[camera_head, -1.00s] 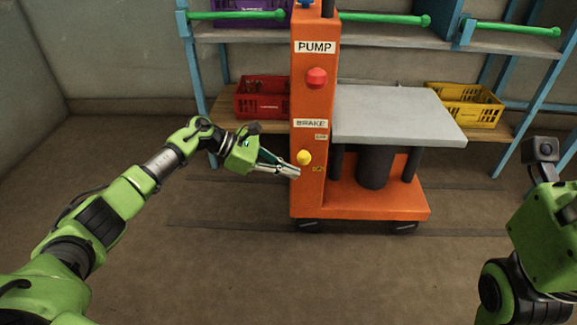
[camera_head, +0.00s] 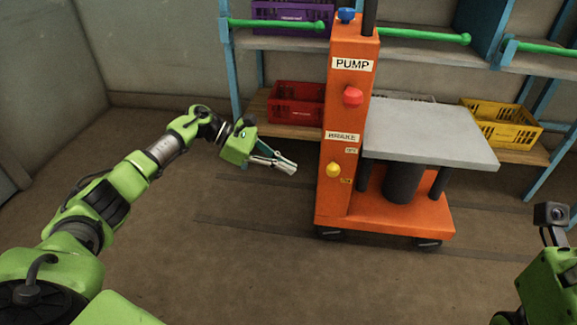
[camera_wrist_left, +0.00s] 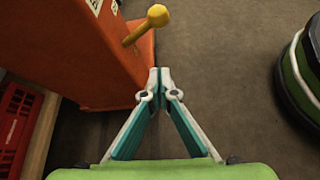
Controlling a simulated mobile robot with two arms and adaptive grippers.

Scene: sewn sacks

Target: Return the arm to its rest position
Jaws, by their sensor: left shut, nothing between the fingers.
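My left gripper (camera_head: 290,167) is shut and empty, held out in front of the orange lift cart (camera_head: 345,200), to the left of its column. In the left wrist view its fingertips (camera_wrist_left: 159,72) meet, close to the orange column (camera_wrist_left: 80,45). The yellow brake knob (camera_head: 333,170) is just right of the fingertips in the head view, with a gap between them. It also shows above the fingers in the left wrist view (camera_wrist_left: 157,15). My right arm shows only in part at the lower right; its fingers are out of view.
The cart has a red button (camera_head: 353,97), a blue knob (camera_head: 347,15) and a grey platform (camera_head: 430,135). Behind it, a shelf holds a red crate (camera_head: 290,112), a yellow crate (camera_head: 500,125) and a purple crate (camera_head: 285,15). The floor (camera_head: 260,260) before the cart is clear.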

